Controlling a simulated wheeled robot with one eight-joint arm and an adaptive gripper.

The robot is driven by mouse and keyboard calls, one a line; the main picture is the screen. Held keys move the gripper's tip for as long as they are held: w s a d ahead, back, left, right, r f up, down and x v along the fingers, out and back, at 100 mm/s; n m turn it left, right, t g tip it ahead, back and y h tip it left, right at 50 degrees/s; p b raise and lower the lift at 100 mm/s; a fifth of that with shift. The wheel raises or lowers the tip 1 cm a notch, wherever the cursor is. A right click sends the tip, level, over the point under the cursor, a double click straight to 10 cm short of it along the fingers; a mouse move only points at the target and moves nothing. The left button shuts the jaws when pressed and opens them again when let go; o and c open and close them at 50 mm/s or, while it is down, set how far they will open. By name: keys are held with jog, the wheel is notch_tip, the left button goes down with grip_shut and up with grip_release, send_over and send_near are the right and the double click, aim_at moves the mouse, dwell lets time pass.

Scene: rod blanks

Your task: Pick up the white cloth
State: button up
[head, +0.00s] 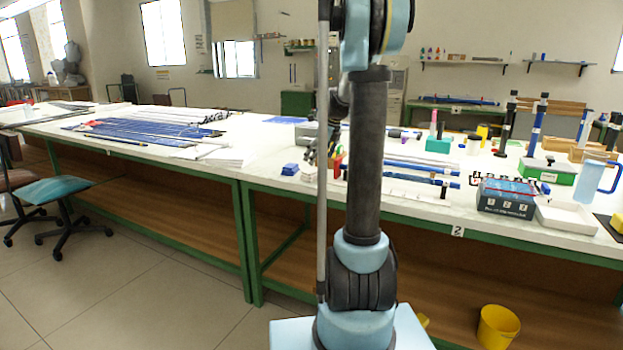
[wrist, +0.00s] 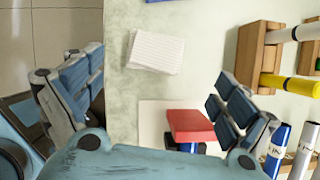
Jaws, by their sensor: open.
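A white, flat, faintly striped piece (wrist: 155,52), which looks like the folded white cloth, lies on the pale tabletop (wrist: 122,100) in the wrist view. It sits above and between my finger tips in that picture, apart from both. In the head view it seems to be the small white piece (head: 308,173) beside a blue block, left of my arm. My gripper (wrist: 160,90) is open with nothing between its fingers. In the head view my own arm hides part of the table, and the gripper is hard to make out.
A red-topped block (wrist: 190,125) stands near my right finger. A wooden rack (wrist: 258,55) with coloured rods is at the right. A blue block (head: 290,169) lies near the white piece. The table edge and floor (wrist: 60,20) are at the left.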

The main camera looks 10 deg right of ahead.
aim_at(312, 171)
jog(key=shift+s+a+x, duration=0.1)
jog(key=shift+s+x, duration=0.05)
jog(key=shift+x, duration=1.6)
jog(key=shift+s+a+x, duration=0.1)
jog(key=shift+a+x, duration=0.05)
jog(key=shift+x, duration=1.65)
jog(key=shift+c, duration=0.6)
jog(key=c, duration=1)
